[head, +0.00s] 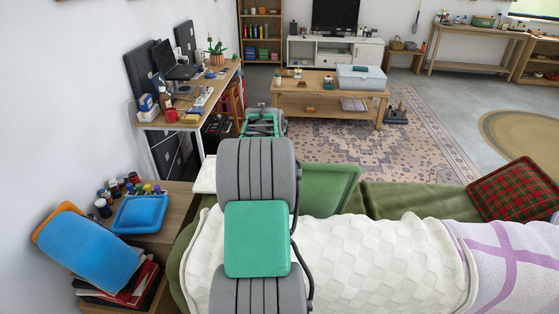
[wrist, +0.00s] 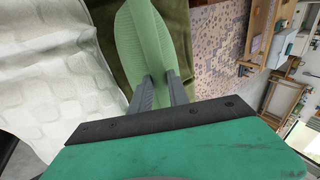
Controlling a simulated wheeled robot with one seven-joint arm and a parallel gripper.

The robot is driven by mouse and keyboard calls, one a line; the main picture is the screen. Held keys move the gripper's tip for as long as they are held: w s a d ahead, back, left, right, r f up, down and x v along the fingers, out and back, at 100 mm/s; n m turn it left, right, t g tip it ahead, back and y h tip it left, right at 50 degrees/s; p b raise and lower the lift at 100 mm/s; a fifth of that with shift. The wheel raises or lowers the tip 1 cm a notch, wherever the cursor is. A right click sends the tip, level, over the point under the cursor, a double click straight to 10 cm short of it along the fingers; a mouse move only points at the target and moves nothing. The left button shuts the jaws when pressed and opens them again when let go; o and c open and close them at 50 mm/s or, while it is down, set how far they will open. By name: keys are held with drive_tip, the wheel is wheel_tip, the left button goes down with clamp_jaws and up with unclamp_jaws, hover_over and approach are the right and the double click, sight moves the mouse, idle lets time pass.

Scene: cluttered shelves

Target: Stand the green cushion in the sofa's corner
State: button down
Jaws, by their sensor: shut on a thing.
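The green cushion (head: 333,186) shows in the head view beyond the sofa's blanket-covered back, just right of my arm, which hides its left part. In the wrist view the cushion (wrist: 143,38) is seen nearly edge-on, pinched between my two grey fingers. My gripper (wrist: 161,84) is shut on it; in the head view my arm hides the fingers. The olive-green sofa (head: 398,199) lies around and right of the cushion and also shows in the wrist view (wrist: 203,58). The sofa corner by my arm is mostly hidden, and I cannot tell whether the cushion touches it.
A white blanket (head: 375,255) and a purple-and-white throw (head: 515,255) cover the sofa's back. A red plaid cushion (head: 512,190) sits at the right. A side table (head: 170,238) with bottles and a blue box stands left. A coffee table (head: 315,100) stands beyond, on a patterned rug.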

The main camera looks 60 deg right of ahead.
wheel_tip(320, 180, down, 9)
drive_tip(key=s+a+b, duration=0.2)
drive_tip(key=b, duration=0.2)
drive_tip(key=shift+a+f, duration=0.15)
drive_tip(key=shift+a, duration=0.05)
drive_tip(key=c, duration=1.6)
unclamp_jaws()
drive_tip(key=shift+s+f, duration=0.1)
drive_tip(key=shift+s, duration=0.1)
drive_tip(key=o, duration=0.4)
drive_tip(key=shift+w+d, duration=0.1)
drive_tip(key=shift+o, duration=0.2)
drive_tip(key=p+v, duration=0.2)
drive_tip(key=v, duration=0.5)
drive_tip(key=shift+w+r, duration=0.1)
drive_tip(key=shift+r, duration=0.1)
